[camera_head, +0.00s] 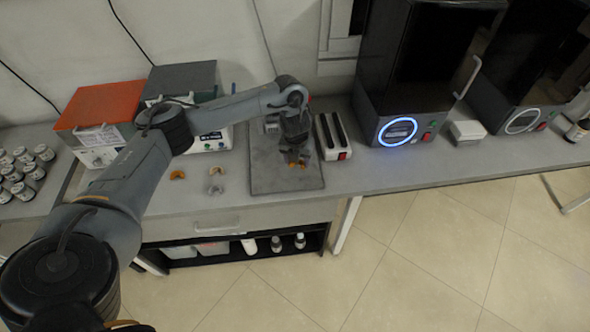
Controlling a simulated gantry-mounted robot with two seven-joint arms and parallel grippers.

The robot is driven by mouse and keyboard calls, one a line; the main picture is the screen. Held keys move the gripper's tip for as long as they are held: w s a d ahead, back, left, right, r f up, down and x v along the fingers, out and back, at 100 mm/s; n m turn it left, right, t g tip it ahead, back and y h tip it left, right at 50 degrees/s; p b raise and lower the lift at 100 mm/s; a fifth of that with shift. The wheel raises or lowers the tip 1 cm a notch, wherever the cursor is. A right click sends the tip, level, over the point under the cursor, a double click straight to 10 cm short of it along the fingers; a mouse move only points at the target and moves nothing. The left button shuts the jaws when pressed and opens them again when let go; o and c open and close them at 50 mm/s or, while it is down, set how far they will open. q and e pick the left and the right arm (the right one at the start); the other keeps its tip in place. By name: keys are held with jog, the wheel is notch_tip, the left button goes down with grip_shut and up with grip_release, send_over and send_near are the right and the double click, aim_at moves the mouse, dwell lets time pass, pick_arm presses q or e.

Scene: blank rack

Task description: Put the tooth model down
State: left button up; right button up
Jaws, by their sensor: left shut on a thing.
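My left arm comes in from the left, and my left gripper (297,161) points down over the dark grey mat on the bench (265,183). It is shut on a small orange tooth model (301,165), which shows just at the fingertips. I cannot tell whether the model touches the mat. Another orange tooth model (177,175) lies on the bench to the left, beside pale grey ones (216,188). My right gripper is not in view.
A white device with dark slots (333,137) stands just right of the mat. A machine with a blue lit ring (397,131) stands farther right. Orange-topped and grey-topped boxes (100,105) stand at the back left. Several bottles (25,170) stand at the far left.

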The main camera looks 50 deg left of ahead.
pick_arm(q)
jog(key=b, duration=0.6)
send_over(272, 168)
jog(key=d, duration=0.1)
notch_tip(272, 168, down, 6)
jog(key=shift+d+f, duration=0.1)
jog(key=shift+d, duration=0.05)
jog(key=shift+s+a+f+b, duration=0.2)
jog(key=shift+a+b, duration=0.1)
jog(key=shift+a, duration=0.1)
jog(key=shift+f+b, duration=1)
jog(key=shift+f, duration=0.95)
jog(key=shift+f, duration=0.1)
jog(key=o, duration=1.1)
